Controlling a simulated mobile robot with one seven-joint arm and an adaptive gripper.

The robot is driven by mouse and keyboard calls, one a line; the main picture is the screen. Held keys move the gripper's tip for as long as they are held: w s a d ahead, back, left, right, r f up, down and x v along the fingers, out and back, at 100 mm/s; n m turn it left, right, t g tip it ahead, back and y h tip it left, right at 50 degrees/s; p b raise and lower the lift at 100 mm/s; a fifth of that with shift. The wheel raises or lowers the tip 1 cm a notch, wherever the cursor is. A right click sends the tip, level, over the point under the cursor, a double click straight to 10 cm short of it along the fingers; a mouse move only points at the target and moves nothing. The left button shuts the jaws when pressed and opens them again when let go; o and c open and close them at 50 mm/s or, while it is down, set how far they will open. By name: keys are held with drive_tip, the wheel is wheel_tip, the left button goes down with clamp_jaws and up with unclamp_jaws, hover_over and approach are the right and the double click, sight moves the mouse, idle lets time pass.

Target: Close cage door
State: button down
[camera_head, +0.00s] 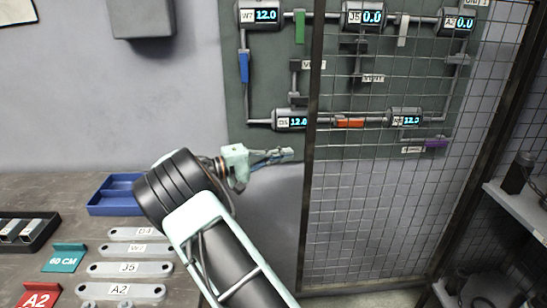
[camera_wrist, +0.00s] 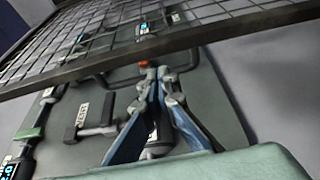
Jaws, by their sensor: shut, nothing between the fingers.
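The cage door (camera_head: 385,215) is a dark-framed wire mesh panel standing in front of the right part of the green board. Its left upright bar (camera_head: 312,130) crosses the board, leaving the board's left part uncovered. In the wrist view the dark door frame bar (camera_wrist: 120,68) runs slantwise just beyond my fingertips. My gripper (camera_head: 288,154) is shut and empty, just left of that upright at the board's lower edge. In the wrist view its blue fingers (camera_wrist: 156,76) meet at the tips near the bar. I cannot tell whether they touch it.
The green board (camera_head: 270,75) carries pipes, gauges and coloured levers close behind my gripper. A workbench at left holds a blue tray (camera_head: 108,208), a black tray (camera_head: 28,232) and labelled grey brackets (camera_head: 130,269). Grey shelves (camera_head: 518,207) stand right of the mesh.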

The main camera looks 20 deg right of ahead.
drive_tip(key=shift+w+d, duration=0.2)
drive_tip(key=shift+d, duration=0.9)
drive_tip(key=shift+w+d, duration=0.15)
drive_tip(key=shift+d, duration=0.95)
drive_tip(key=shift+s, duration=0.1)
